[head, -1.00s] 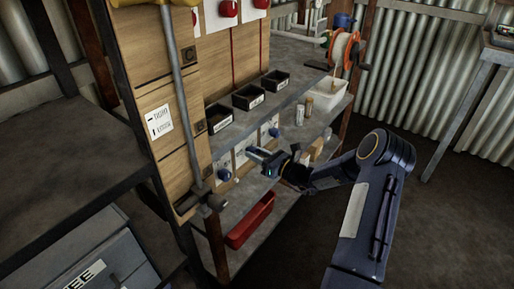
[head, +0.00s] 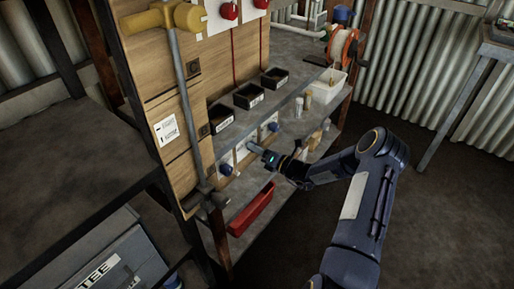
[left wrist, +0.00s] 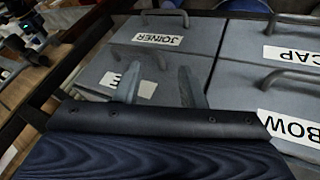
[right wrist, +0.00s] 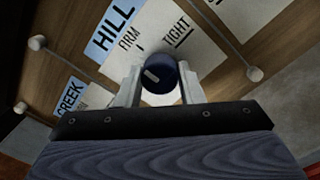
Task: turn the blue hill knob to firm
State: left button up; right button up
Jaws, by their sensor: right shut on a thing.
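The blue hill knob (right wrist: 158,73) sits on a white card under the blue HILL label (right wrist: 113,28) in the right wrist view. Its pale pointer mark lies on the knob's left side, and the words FIRM and TIGHT stand above it. My right gripper (right wrist: 160,78) has a finger on each side of the knob and is shut on it. In the head view my right gripper (head: 257,150) is at the middle knob of the lower panel and hides it. My left gripper (left wrist: 160,78) is open and empty, above grey labelled boxes, and is outside the head view.
Other blue knobs stand to the left (head: 226,169) and right (head: 272,127) of the gripper. A red tray (head: 250,210) lies on the lower shelf. A yellow-headed mallet (head: 162,20) hangs at the left. Grey boxes (left wrist: 145,75) lie beneath the left gripper.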

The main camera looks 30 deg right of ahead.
dwell(0.3)
jog(key=o, duration=1)
jog(key=p+v, duration=0.1)
jog(key=v, duration=0.7)
